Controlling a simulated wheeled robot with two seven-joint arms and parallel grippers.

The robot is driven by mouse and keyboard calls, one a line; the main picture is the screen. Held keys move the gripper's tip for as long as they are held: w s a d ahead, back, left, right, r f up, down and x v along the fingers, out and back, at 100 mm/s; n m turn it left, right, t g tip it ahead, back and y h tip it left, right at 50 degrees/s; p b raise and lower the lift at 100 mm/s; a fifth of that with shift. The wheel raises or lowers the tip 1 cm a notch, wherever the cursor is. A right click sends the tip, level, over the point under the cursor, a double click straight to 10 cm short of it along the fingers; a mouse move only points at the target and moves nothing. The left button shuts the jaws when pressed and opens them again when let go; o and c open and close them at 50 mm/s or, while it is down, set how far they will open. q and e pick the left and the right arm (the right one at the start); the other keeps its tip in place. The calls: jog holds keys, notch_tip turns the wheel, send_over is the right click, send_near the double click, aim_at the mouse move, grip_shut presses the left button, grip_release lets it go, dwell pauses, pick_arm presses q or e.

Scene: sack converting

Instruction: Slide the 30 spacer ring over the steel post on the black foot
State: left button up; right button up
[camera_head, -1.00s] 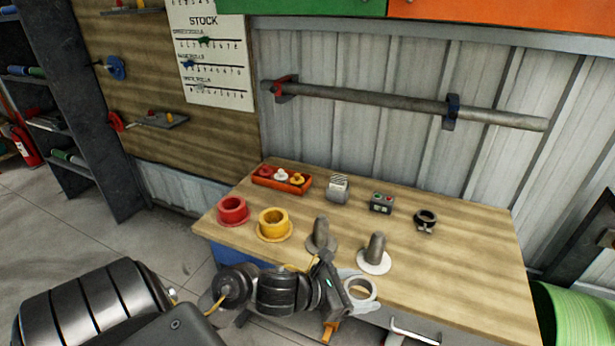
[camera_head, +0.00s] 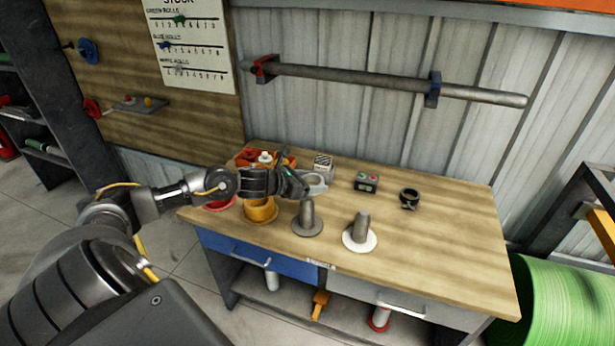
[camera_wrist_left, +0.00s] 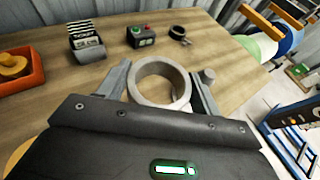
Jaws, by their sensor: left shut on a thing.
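My left gripper (camera_head: 311,181) is shut on a pale grey spacer ring (camera_head: 318,189) and holds it above the bench, behind and close to the dark-footed post. In the left wrist view the ring (camera_wrist_left: 160,65) sits between the two fingers, its hole facing up and tilted toward the camera. The steel post (camera_head: 307,212) stands upright on its dark foot (camera_head: 308,231), with nothing around it. A second grey post (camera_head: 361,226) stands on a white foot (camera_head: 352,246) to its right. Any number on the ring is unreadable. My right gripper is not in view.
A yellow flanged ring (camera_head: 260,212) and a partly hidden red one (camera_head: 219,205) lie left of the posts. An orange tray (camera_head: 246,155), a button box (camera_head: 367,182) and a black collar (camera_head: 409,198) stand behind. The bench's right side is clear.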

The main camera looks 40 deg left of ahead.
pick_arm(q)
jog(key=shift+w+a+r, duration=0.15)
jog(key=shift+a+r, duration=0.05)
jog(key=shift+a, duration=0.35)
jog(key=shift+w+a+r, duration=0.15)
jog(key=shift+a+r, duration=0.05)
jog(key=shift+a, duration=0.3)
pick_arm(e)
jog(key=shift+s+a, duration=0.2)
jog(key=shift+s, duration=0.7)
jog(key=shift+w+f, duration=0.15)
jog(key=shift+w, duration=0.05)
